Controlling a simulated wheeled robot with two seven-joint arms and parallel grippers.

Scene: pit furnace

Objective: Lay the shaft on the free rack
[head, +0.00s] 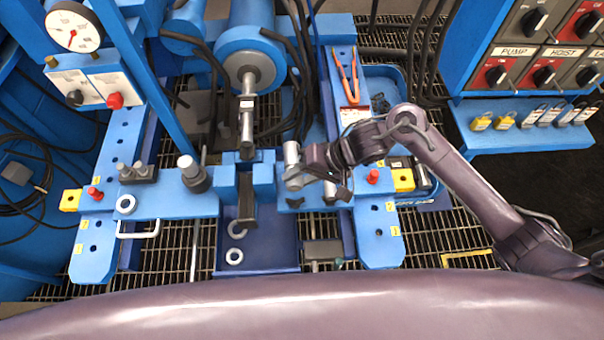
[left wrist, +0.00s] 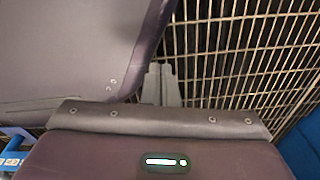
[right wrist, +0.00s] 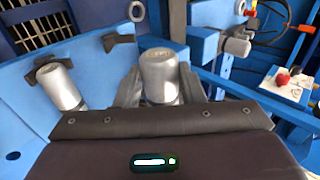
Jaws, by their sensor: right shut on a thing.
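My right gripper (head: 294,177) is shut on a grey metal shaft (head: 291,152). In the right wrist view the shaft (right wrist: 160,72) stands between the two fingers, its round end toward the camera; in the head view it looks roughly upright. A black V-shaped rack (head: 294,203) shows empty just below the gripper on the blue beam; an empty V (right wrist: 118,40) also shows in the right wrist view. Another grey shaft (right wrist: 62,86) lies on a neighbouring black V. My left gripper (left wrist: 162,84) has its fingers together, empty, above the floor grating; it is outside the head view.
A blue press cylinder with a rod (head: 248,105) stands behind the beam, with black hoses around it. Orange-handled pliers (head: 346,75) lie on the right blue rail. Loose washers (head: 236,256) lie in front. A switch panel (head: 540,50) is at right.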

